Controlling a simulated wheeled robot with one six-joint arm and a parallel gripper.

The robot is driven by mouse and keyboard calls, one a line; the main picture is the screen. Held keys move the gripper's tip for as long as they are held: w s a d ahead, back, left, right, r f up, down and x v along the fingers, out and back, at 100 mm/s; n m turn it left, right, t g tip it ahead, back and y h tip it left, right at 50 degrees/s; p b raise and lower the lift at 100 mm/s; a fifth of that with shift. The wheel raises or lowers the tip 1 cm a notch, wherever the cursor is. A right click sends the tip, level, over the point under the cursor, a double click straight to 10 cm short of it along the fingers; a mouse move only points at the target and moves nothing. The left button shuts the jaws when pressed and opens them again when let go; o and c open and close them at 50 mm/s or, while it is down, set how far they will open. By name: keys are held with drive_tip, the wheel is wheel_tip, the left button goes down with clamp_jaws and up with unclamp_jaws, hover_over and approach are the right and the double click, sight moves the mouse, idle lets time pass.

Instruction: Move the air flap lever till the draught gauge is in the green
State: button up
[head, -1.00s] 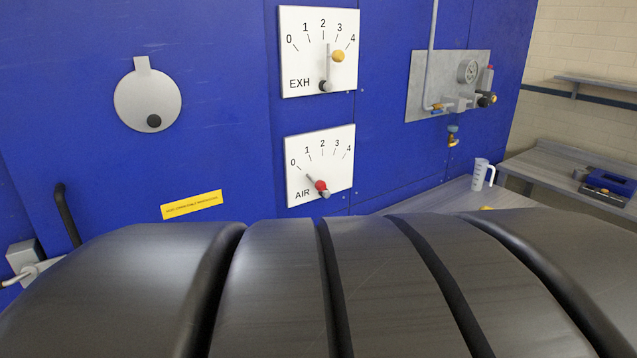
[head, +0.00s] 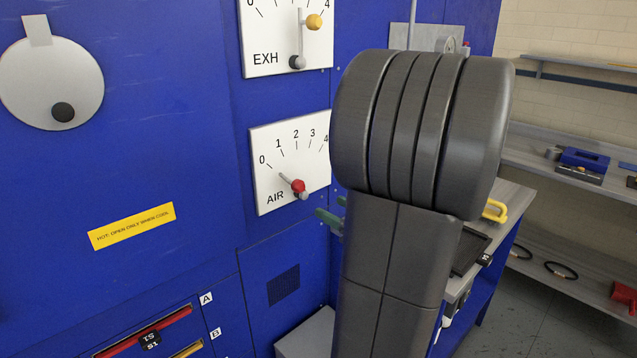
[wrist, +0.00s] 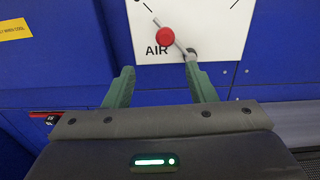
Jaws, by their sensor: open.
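The air flap lever (head: 292,184), a grey bar with a red knob, sits on the white AIR plate (head: 265,150) and points up-left near the 0 mark. My gripper (wrist: 160,82) is open and empty, its two green fingers below the red knob (wrist: 165,36) in the wrist view. The right fingertip appears close to the lever's pivot; I cannot tell whether it touches. In the head view a green finger shows right of and below the plate, partly hidden by my arm.
Above is the EXH plate (head: 262,35), its yellow-knobbed lever (head: 302,35) nearly upright. A round grey cover (head: 45,85) and a yellow warning label (head: 131,226) are on the blue wall at left. Benches and a shelf stand at right. My arm blocks the middle right.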

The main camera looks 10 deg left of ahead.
sight(302, 187)
drive_tip(key=x, duration=0.4)
drive_tip(key=p+x, duration=0.1)
drive_tip(key=x, duration=0.8)
drive_tip(key=shift+w+r+p, duration=0.3)
drive_tip(key=shift+w+p, duration=0.05)
drive_tip(key=shift+w, duration=0.25)
